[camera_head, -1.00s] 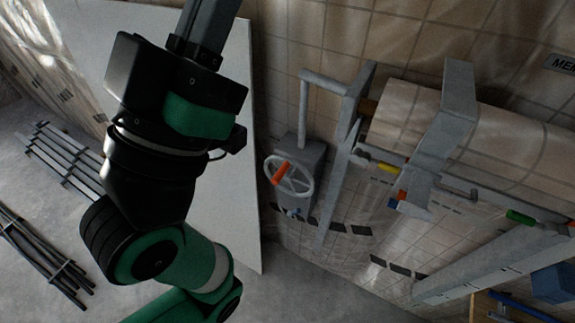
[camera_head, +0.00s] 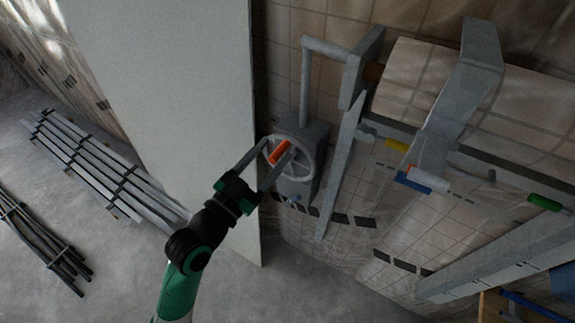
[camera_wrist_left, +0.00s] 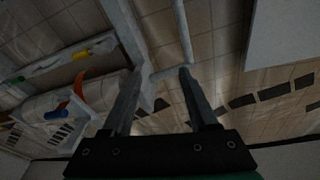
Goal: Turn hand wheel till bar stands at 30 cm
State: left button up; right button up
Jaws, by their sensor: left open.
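The hand wheel (camera_head: 301,172) is a pale spoked ring on a grey box, with an orange handle (camera_head: 280,151) at its upper left. My left gripper (camera_head: 277,151) is open, its two long grey fingers reaching up to the wheel, one on each side of the orange handle in the picture. I cannot tell whether they touch it. In the left wrist view the open fingers (camera_wrist_left: 160,72) show with nothing clearly between them; I cannot make out the wheel there. A long grey bar (camera_head: 475,168) runs to the right, near yellow, blue and green pieces. No readable height scale shows.
A big pale panel (camera_head: 165,75) stands left of the wheel. Bundles of grey metal lengths (camera_head: 95,160) lie on the floor at left. A grey bracket (camera_head: 460,95) and a beam (camera_head: 490,265) take up the right. Bare floor lies at lower middle.

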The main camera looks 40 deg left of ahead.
pick_arm(q)
jog(key=n+g+y+b, duration=0.1)
jog(key=n+g+y, duration=0.1)
send_near(287, 142)
jog(key=s+f, duration=0.1)
jog(key=s, duration=0.5)
jog(key=w, duration=0.4)
jog(key=w+a, duration=0.1)
jog(key=w, duration=0.6)
jog(key=shift+w+a+r, duration=0.2)
jog(key=shift+w+a, duration=0.1)
jog(key=shift+w, duration=0.1)
grip_shut()
